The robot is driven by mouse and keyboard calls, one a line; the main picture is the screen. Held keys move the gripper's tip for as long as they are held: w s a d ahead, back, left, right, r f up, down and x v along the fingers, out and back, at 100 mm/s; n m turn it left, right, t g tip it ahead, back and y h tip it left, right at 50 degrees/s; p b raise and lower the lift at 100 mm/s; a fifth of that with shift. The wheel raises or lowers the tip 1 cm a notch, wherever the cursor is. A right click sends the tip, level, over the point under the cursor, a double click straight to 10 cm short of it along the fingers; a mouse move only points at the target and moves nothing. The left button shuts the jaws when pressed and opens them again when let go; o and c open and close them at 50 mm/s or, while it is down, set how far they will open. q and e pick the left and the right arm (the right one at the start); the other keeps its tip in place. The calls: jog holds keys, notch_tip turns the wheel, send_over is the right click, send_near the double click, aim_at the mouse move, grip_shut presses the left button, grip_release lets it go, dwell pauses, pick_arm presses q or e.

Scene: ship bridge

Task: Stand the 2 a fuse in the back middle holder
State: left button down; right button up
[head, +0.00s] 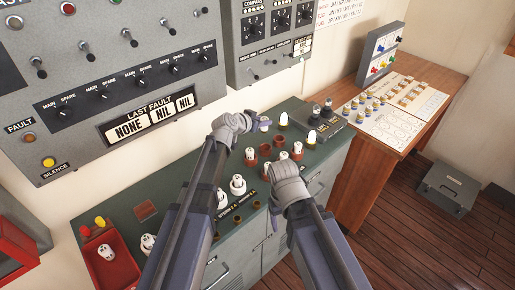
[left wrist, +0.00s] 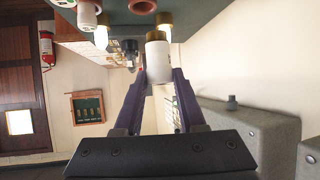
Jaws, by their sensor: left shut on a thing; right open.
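My left gripper (head: 261,125) is over the back of the green console top (head: 220,166). In the left wrist view it (left wrist: 158,75) is shut on a white cylindrical fuse (left wrist: 157,52) with a gold end. The fuse's rating cannot be read. In the head view a small pale part of it (head: 265,120) shows at the fingertips. Reddish-brown round holders stand on the console, such as one (head: 265,150) just below the left gripper; some carry white fuses (head: 298,147). I cannot tell which is the back middle holder. My right gripper (head: 275,218) is open and empty above the console's front edge.
White fuses with gold ends (head: 283,119) (head: 312,137) stand close right of the left gripper. A red tray (head: 105,262) with a fuse is at the lower left. A grey fault panel (head: 110,75) hangs behind. A wooden desk (head: 375,160) is at the right.

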aim_at(264, 132)
pick_arm(q)
jog(key=shift+d, duration=0.4)
notch_tip(264, 132, down, 6)
jog(key=b, duration=0.6)
jog(key=shift+f, duration=0.2)
jog(key=shift+b, duration=0.3)
notch_tip(264, 132, down, 4)
jog(key=b, duration=0.3)
jog(key=shift+r, duration=0.15)
jog(key=shift+f+b, duration=0.3)
jog(key=shift+b, duration=0.25)
jog(key=c, duration=0.5)
grip_release()
